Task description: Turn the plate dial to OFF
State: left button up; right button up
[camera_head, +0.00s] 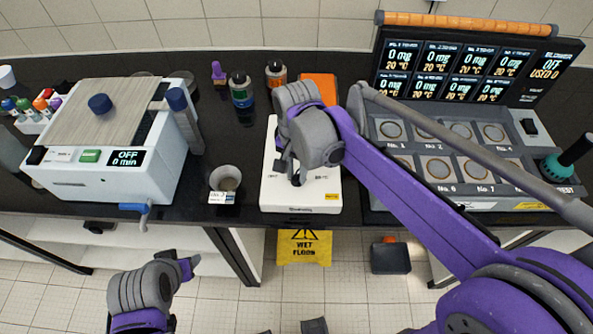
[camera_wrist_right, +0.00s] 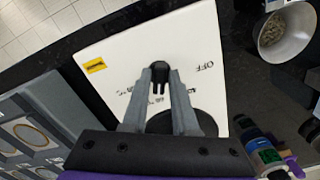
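The white plate unit (camera_head: 310,205) stands on the dark bench in the middle of the head view, with a yellow label at its front right corner. Its black dial (camera_wrist_right: 160,74) shows in the wrist view, with OFF printed to its right and temperature marks below. My right gripper (camera_head: 292,176) is over the unit; in the wrist view its fingertips (camera_wrist_right: 160,70) are on both sides of the dial and look closed on it. The dial's pointer direction is not clear. The round dark plate top (camera_wrist_right: 195,115) is partly behind the fingers. My left gripper (camera_head: 190,266) is low, before the bench.
A metal cup (camera_head: 225,178) stands left of the plate unit, with bottles (camera_head: 241,90) behind. A white shaker box (camera_head: 100,150) is at left. A multi-station instrument (camera_head: 450,165) with dark display stands at right, under my right arm.

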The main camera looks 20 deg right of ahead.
grip_shut()
jog(key=shift+n, duration=0.3)
jog(key=n, duration=0.4)
jog(key=shift+d, duration=0.1)
jog(key=n, duration=1)
jog(key=shift+d+b, duration=0.15)
jog(key=shift+b, duration=0.2)
jog(key=n, duration=0.5)
jog(key=shift+n, duration=0.3)
